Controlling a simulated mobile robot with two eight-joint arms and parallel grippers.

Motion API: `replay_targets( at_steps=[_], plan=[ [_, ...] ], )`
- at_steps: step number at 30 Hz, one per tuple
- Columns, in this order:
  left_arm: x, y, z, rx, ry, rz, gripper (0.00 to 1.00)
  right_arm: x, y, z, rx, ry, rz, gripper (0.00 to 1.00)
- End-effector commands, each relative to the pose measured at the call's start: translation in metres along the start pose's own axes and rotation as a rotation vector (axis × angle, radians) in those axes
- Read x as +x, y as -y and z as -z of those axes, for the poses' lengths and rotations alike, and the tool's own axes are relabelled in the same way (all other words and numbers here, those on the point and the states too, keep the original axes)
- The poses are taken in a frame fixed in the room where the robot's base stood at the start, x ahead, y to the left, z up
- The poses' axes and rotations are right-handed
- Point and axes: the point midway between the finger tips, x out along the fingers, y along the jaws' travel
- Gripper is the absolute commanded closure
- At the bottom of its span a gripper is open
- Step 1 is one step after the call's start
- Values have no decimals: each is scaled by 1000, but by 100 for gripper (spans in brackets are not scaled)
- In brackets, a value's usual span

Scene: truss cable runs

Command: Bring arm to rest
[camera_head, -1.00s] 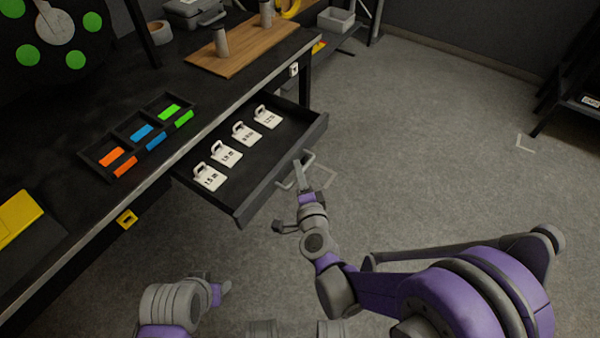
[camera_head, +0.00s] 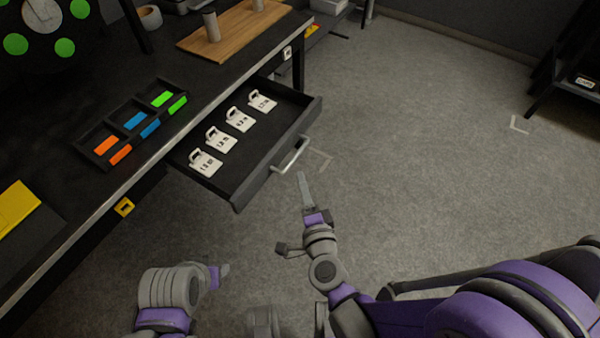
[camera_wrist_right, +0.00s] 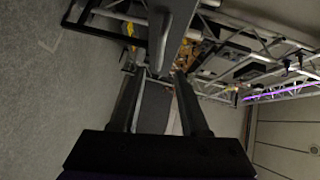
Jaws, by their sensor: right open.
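My right gripper (camera_head: 305,190) is open and empty in the head view, over the floor just in front of the open drawer (camera_head: 235,198). It is apart from the drawer's handle (camera_head: 290,155). In the right wrist view its two dark fingers (camera_wrist_right: 160,95) stand apart with nothing held between them. My left gripper (camera_head: 222,271) shows small at the lower left of the head view, over the floor. Its fingers are too small to tell whether they are open. The drawer holds several white labelled tags with loops (camera_head: 220,139), lying in a row.
A dark workbench (camera_head: 60,150) fills the left, with a tray of orange, blue and green pieces (camera_head: 105,162), a yellow case (camera_head: 16,210) and a wooden board (camera_head: 235,42). The floor (camera_head: 430,150) right of the drawer is clear. A dark rack (camera_head: 570,75) stands at the far right.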

Motion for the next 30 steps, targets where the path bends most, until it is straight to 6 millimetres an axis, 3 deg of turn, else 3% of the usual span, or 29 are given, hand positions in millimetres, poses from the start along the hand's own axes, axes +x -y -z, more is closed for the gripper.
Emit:
replay_targets(
  at_steps=[22, 26, 30],
  plan=[
    [0, 0, 0, 0, 0, 0, 50, -6, 3, 0, -32, 17, 1, 55],
    [0, 0, 0, 0, 0, 0, 50, -8, 14, -3, -187, 108, -7, 55],
    [0, 0, 0, 0, 0, 0, 50, -22, 10, -4, -480, 276, -86, 55]
  ],
)
